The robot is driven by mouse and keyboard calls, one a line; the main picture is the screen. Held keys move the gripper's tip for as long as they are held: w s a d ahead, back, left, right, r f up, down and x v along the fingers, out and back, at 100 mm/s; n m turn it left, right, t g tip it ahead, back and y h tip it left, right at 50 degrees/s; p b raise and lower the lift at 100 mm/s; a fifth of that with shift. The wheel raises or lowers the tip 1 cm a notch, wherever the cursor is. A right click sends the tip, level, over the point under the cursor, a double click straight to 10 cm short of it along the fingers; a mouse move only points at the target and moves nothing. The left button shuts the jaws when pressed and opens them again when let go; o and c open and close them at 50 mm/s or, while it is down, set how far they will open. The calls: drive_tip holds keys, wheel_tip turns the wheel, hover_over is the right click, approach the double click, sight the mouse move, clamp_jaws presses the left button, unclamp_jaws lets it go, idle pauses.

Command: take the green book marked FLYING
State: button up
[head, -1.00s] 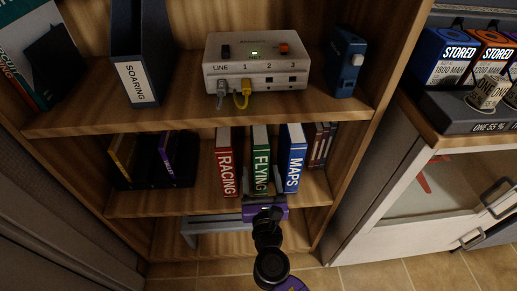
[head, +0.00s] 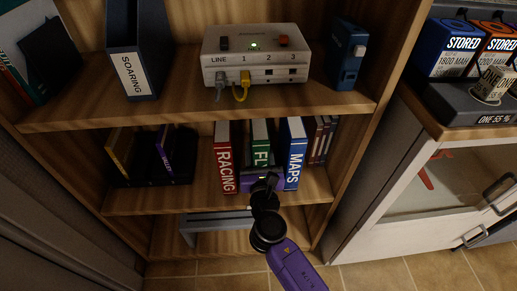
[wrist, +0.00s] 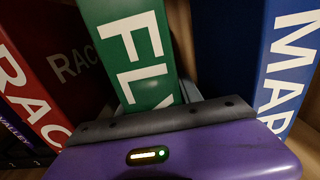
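The green book marked FLYING (head: 260,135) stands upright on the middle shelf, between the red RACING book and the blue MAPS book. Its lower spine is hidden behind my gripper in the head view. My gripper (head: 262,178) is at the lower part of this book. In the wrist view the green spine (wrist: 135,50) rises right in front of the purple gripper body. A grey finger (wrist: 190,92) shows just right of the spine; the left finger is mostly hidden. The fingers appear spread on either side of the book, with no clear grip on it.
The red RACING book (head: 223,160) and blue MAPS book (head: 293,155) stand close on either side. Thin dark red books (head: 321,140) are farther right. A white box with cables (head: 257,60) sits on the shelf above. A dark holder (head: 175,172) stands left.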

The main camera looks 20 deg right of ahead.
clamp_jaws()
drive_tip(key=shift+r, duration=0.15)
